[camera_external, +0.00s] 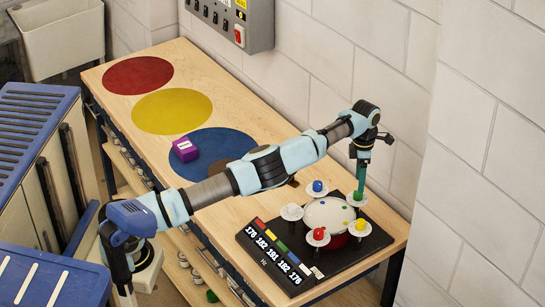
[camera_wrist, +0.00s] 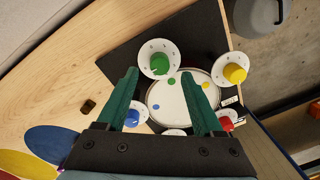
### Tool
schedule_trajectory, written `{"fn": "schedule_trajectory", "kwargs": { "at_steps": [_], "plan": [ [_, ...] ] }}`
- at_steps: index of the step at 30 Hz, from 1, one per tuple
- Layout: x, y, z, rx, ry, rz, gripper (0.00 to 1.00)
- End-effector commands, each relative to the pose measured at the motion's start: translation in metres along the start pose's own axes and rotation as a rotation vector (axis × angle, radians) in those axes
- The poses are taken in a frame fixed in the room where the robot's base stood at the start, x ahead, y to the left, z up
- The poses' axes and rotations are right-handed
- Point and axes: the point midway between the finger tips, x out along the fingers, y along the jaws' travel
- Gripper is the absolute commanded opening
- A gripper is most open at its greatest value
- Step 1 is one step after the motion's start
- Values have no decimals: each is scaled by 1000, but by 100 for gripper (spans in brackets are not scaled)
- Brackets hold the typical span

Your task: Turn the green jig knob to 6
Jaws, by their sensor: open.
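The green jig knob (camera_external: 357,195) stands on a white dial at the back of the black drum jig; it also shows in the wrist view (camera_wrist: 160,63) with its white dial (camera_wrist: 147,52). My gripper (camera_external: 360,182) points down just above the green knob. In the wrist view my gripper (camera_wrist: 160,73) is open, with one green finger to each side and the knob a little beyond the fingertips, between them. No contact shows. The dial numbers are too small to read, so the knob's setting cannot be told.
The round drum (camera_external: 328,213) sits amid blue (camera_external: 317,186), red (camera_external: 318,234) and yellow (camera_external: 360,226) knobs and a white one (camera_external: 291,212). A display (camera_external: 275,258) shows Hz numbers. A purple box (camera_external: 185,149) lies on the blue disc (camera_external: 222,138). A wall stands behind the bench.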

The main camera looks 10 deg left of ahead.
Motion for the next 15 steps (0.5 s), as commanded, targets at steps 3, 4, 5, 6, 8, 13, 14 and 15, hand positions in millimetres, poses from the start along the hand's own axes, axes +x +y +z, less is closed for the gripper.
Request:
{"fn": "schedule_trajectory", "kwargs": {
  "at_steps": [3, 4, 5, 6, 8, 13, 14, 15],
  "plan": [
    [-24, 2, 0, 1, -3, 3, 68],
    [-30, 2, 0, 0, -2, 3, 68],
    [-34, 2, -1, 1, -1, 3, 68],
    [-41, 2, -1, 0, 0, 4, 68],
    [-52, 2, -1, 0, 0, 2, 68],
    [-63, 1, -1, 0, 1, 1, 68],
    [-64, 1, -1, 0, 1, 1, 68],
    [-64, 1, -1, -1, 1, 0, 68]
  ]
}}
